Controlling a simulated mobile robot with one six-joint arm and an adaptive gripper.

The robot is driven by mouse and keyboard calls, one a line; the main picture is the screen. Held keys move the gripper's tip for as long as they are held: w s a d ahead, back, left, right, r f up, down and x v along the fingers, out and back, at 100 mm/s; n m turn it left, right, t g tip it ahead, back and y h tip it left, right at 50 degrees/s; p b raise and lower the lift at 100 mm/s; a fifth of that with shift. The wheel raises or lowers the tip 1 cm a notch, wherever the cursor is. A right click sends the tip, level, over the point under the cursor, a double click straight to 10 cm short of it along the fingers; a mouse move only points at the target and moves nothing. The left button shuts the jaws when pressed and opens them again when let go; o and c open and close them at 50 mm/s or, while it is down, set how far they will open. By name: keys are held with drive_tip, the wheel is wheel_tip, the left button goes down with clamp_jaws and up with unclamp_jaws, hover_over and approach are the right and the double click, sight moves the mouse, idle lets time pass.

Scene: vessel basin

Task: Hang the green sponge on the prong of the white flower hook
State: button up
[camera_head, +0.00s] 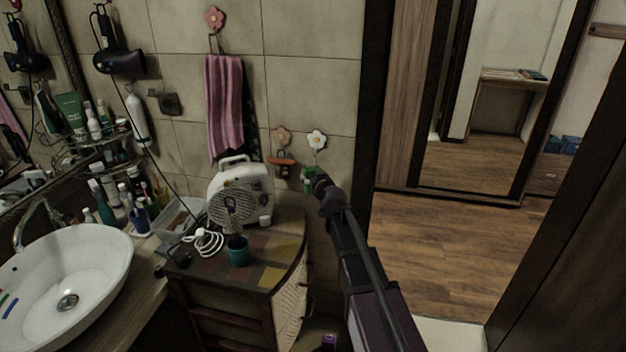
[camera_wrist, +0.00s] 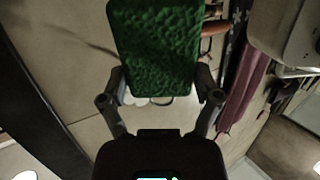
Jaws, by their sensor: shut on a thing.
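The green sponge (camera_head: 308,181) is held at the tip of my outstretched arm, just below the white flower hook (camera_head: 316,140) on the tiled wall. In the wrist view the sponge (camera_wrist: 155,45) fills the space between the two fingers of my gripper (camera_wrist: 156,88), which is shut on it. White petals (camera_wrist: 136,100) of the flower hook show past the sponge's lower edge. The prong is hard to make out, and the sponge covers part of the wall there. I cannot tell whether sponge and prong touch. My gripper (camera_head: 320,186) also shows in the head view.
A dusky flower hook (camera_head: 281,137) with a brown item (camera_head: 282,161) is close on the left. A pink towel (camera_head: 225,108) hangs farther left. A white fan heater (camera_head: 240,190) and a teal pot (camera_head: 238,251) stand on the cabinet below. Open floor lies to the right.

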drive_tip(key=w+d+f+b, duration=0.1)
drive_tip(key=w, duration=0.4)
drive_tip(key=shift+w+d+f, duration=0.2)
drive_tip(key=shift+w+d, duration=0.1)
drive_tip(key=shift+d, duration=0.1)
idle(0.6)
drive_tip(key=shift+f, duration=0.1)
idle(0.6)
drive_tip(key=o, duration=0.7)
